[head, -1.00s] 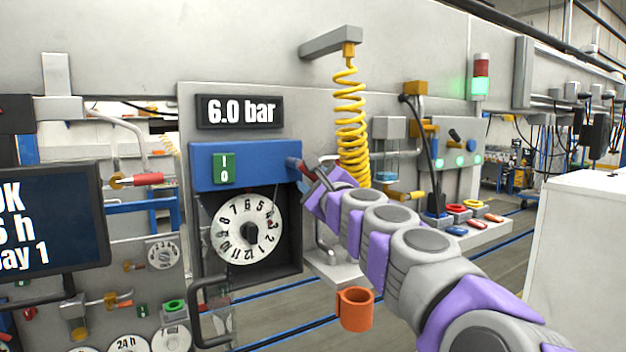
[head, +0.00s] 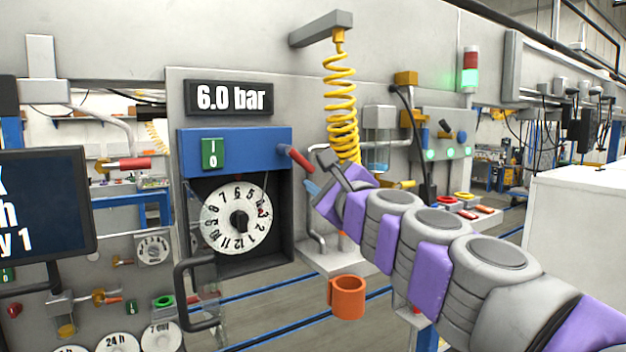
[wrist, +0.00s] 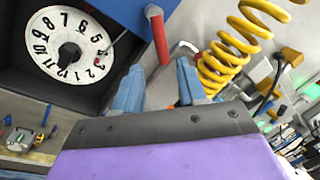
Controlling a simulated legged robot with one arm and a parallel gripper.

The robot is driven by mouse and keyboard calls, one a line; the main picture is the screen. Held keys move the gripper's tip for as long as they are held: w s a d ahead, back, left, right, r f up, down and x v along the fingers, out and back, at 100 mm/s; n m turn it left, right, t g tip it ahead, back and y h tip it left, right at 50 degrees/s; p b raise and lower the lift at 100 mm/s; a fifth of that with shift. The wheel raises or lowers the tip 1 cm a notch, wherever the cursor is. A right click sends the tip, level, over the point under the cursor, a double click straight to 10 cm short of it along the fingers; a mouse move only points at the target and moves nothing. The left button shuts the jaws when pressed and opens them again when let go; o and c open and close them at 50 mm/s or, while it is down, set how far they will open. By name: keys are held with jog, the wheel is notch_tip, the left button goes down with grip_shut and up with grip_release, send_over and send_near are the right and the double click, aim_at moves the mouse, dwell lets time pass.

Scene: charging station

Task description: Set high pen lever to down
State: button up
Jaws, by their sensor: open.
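A lever with a red handle (head: 296,158) sticks out of the right side of the blue box (head: 234,151), slanting down to the right. In the wrist view the same red handle (wrist: 157,36) is ahead of the gap between my fingers. My gripper (head: 317,175) is just right of and below the handle in the head view. Its blue fingers (wrist: 158,85) are spread apart with nothing between them, and I see no clear contact with the handle.
A white numbered dial (head: 236,219) sits below the blue box. A coiled yellow hose (head: 340,105) hangs close behind my gripper. An orange cup (head: 347,297) is below my arm. Another red-handled lever (head: 135,163) is at the left.

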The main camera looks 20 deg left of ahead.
jog(key=b+v, duration=0.1)
jog(key=v, duration=0.7)
jog(key=shift+s+d+f, duration=0.15)
jog(key=shift+d, duration=0.05)
jog(key=s+a+f+n+g+h+b, duration=0.1)
jog(key=s+f+n+g+b, duration=0.45)
jog(key=f, duration=0.65)
jog(key=s+f+n+g+b, duration=0.25)
jog(key=s+f+n, duration=0.5)
jog(key=f, duration=0.45)
jog(key=s+d+f+n+g+h+b, duration=0.1)
jog(key=s+d+f+n+h+b, duration=0.2)
jog(key=f, duration=0.7)
jog(key=s+d+f+n+g+h+b, duration=0.1)
jog(key=s+d+f+h+b, duration=0.3)
jog(key=f, duration=0.6)
jog(key=s+d+f+g+h+b, duration=0.1)
jog(key=s+d+f+g+h, duration=0.1)
jog(key=s+d+f, duration=0.5)
jog(key=s+d+f+g+h+b, duration=0.2)
jog(key=s+d+f, duration=0.5)
jog(key=d+f, duration=0.4)
jog(key=shift+d+n+g+h+b, duration=0.35)
jog(key=shift+d+g+h, duration=0.35)
jog(key=shift+g, duration=0.5)
